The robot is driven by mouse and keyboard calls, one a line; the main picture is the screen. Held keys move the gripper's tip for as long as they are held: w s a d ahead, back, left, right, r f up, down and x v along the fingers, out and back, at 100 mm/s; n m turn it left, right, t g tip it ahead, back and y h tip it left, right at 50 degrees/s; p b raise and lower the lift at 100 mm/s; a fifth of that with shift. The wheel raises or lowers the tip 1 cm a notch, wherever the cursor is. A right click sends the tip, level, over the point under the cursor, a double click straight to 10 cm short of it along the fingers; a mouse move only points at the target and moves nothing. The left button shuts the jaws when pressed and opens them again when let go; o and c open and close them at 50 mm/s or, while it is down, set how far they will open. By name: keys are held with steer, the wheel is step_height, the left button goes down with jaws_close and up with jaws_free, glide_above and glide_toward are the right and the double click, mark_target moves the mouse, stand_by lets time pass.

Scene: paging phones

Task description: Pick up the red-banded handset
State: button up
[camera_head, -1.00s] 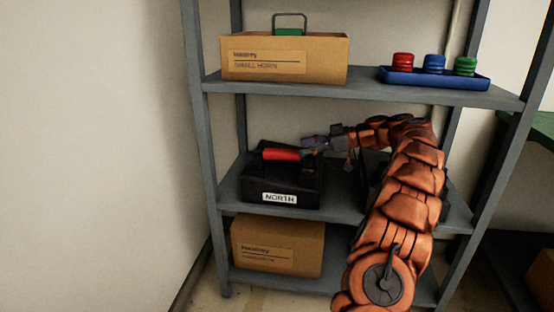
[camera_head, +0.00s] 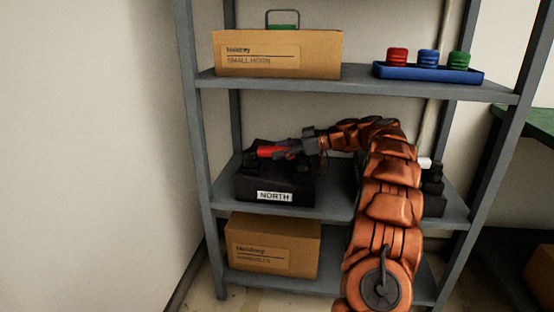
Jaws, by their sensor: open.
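The red-banded handset (camera_head: 267,152) lies across the top of a black phone (camera_head: 252,186) on the middle shelf. The phone's front label reads NORTH. My gripper (camera_head: 288,150) is at the right part of the handset, and its fingers cover that end. The fingers look open. I cannot tell whether they are around the handset or just in front of it. The handset still appears to rest on the phone.
A second dark phone (camera_head: 434,200) is partly hidden behind my arm, right. A cardboard box (camera_head: 320,55) and a blue tray (camera_head: 430,74) with coloured pieces stand on the upper shelf (camera_head: 350,92). Another box (camera_head: 272,245) is below. Grey posts (camera_head: 196,150) bound the shelf.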

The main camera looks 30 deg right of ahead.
jaws_close()
stand_by(0.4)
steer(key=shift+r, duration=0.1)
